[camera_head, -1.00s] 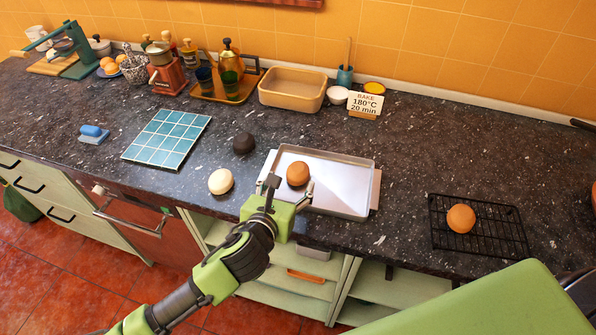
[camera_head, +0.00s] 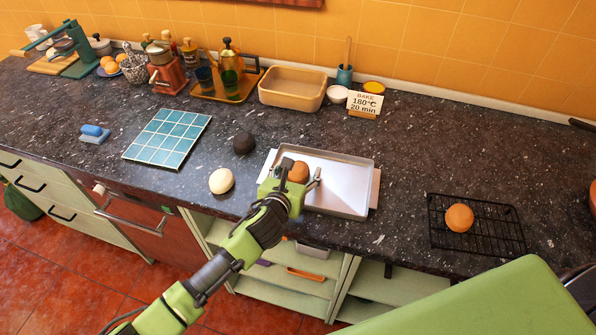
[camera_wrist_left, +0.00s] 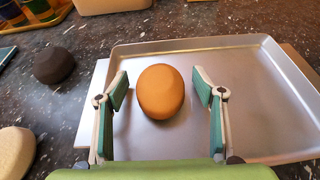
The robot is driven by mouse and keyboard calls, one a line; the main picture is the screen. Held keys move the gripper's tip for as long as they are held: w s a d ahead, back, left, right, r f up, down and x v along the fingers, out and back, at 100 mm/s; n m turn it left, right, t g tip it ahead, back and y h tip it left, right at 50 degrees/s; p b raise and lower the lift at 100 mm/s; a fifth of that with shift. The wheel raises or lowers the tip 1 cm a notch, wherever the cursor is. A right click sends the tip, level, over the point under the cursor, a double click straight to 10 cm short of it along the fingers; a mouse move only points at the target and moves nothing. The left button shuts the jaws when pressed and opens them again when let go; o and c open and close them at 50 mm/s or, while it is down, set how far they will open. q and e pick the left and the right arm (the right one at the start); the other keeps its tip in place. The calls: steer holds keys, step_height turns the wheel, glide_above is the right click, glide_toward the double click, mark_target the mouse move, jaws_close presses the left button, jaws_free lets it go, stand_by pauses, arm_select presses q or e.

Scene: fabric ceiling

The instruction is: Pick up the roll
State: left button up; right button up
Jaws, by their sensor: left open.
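A brown roll (camera_head: 299,172) sits on the left part of a metal baking tray (camera_head: 345,198). My left gripper (camera_head: 301,174) is open, with one finger on each side of this roll. In the left wrist view the roll (camera_wrist_left: 161,92) lies between the two fingers of the gripper (camera_wrist_left: 160,90), with a gap on both sides. Another brown roll (camera_head: 459,218) rests on a black wire rack (camera_head: 495,232) at the right. A pale roll (camera_head: 221,181) and a dark roll (camera_head: 243,143) lie on the counter left of the tray. My right gripper is not in view.
A blue tiled trivet (camera_head: 167,138) lies left of the rolls. A beige baking dish (camera_head: 293,89) and a bake sign (camera_head: 365,103) stand behind the tray. The counter between the tray and the wire rack is clear.

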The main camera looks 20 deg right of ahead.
arm_select(q)
steer(key=c, duration=1.2)
